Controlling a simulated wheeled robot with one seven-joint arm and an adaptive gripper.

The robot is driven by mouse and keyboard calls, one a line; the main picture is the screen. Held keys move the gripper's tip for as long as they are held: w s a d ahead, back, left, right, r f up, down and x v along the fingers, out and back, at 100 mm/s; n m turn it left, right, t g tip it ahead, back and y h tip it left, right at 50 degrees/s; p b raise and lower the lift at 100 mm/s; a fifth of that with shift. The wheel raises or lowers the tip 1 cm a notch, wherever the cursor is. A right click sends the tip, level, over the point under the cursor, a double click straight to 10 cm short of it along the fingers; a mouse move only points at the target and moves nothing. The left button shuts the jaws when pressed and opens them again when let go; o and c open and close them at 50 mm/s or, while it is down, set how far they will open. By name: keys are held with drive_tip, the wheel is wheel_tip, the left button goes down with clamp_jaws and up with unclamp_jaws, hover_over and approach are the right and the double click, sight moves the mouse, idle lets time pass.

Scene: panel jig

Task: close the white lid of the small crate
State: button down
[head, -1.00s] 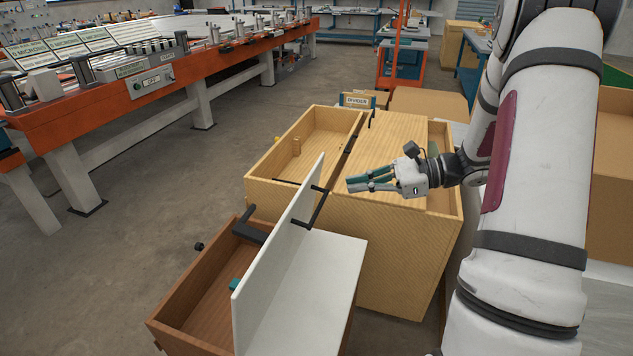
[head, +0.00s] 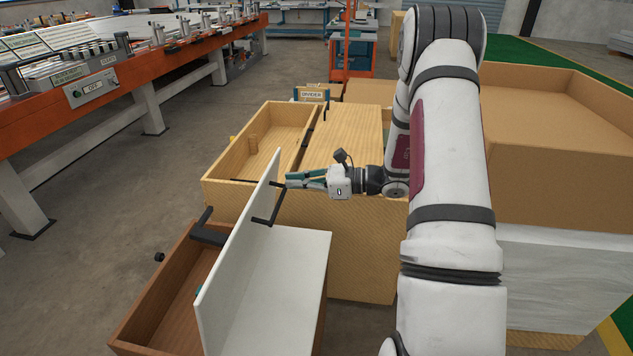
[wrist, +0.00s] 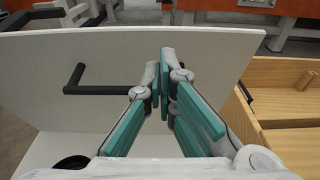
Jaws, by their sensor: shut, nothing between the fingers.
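The small brown crate (head: 165,300) stands at the lower middle in the head view. Its white lid (head: 238,255) stands up, tilted, on the crate, with a white flat panel (head: 290,270) on the right side of it. A black bar handle (head: 268,208) sits on the lid's right face. My gripper (head: 288,180) is shut and empty, just right of the lid's upper far end, close to the handle. In the wrist view the lid (wrist: 215,50) is ahead of the shut fingertips (wrist: 165,85), and the handle (wrist: 100,90) is to their left. I cannot tell whether the fingertips touch the lid.
A larger light wooden crate (head: 225,190) stands behind, partly covered by a wooden panel (head: 345,130). A divider sign (head: 311,94) is at its back. An orange workbench (head: 100,90) is at left. A large cardboard-coloured bin (head: 560,120) is at right. The floor at left is clear.

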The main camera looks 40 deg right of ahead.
sight(267, 178)
drive_tip(key=shift+w+a+r, duration=0.2)
drive_tip(key=shift+w+a, duration=0.45)
drive_tip(key=shift+w+a+r, duration=0.2)
drive_tip(key=shift+w+a, duration=0.4)
